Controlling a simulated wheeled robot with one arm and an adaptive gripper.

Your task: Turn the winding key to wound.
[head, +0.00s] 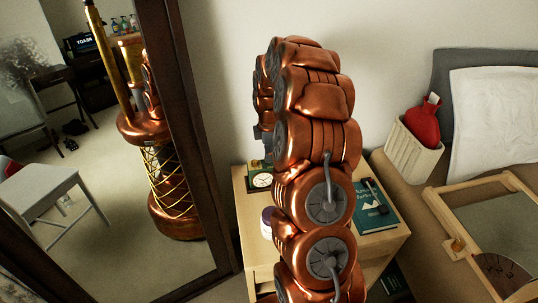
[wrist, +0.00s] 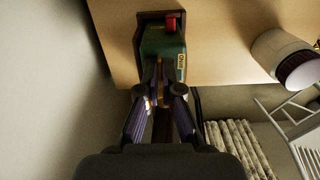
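The green clock (head: 261,180) stands at the back left of the nightstand, its pale round dial toward the head camera, partly behind my arm. The wrist view shows the clock (wrist: 163,48) from above, with a red part on top. The small brass winding key (wrist: 158,92) is on the clock's near side there. My gripper (wrist: 161,94) is at this key. Its two fingers slope inward and close around the key from either side, and exact contact is hard to see. The gripper's tips are hidden in the head view.
The wooden nightstand (head: 247,225) also bears a jar (head: 267,222) and a teal book (head: 374,208) with a dark object on it. A tall framed mirror (head: 185,130) stands close on the left. A bin holding a red bottle (head: 423,122) stands at the right.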

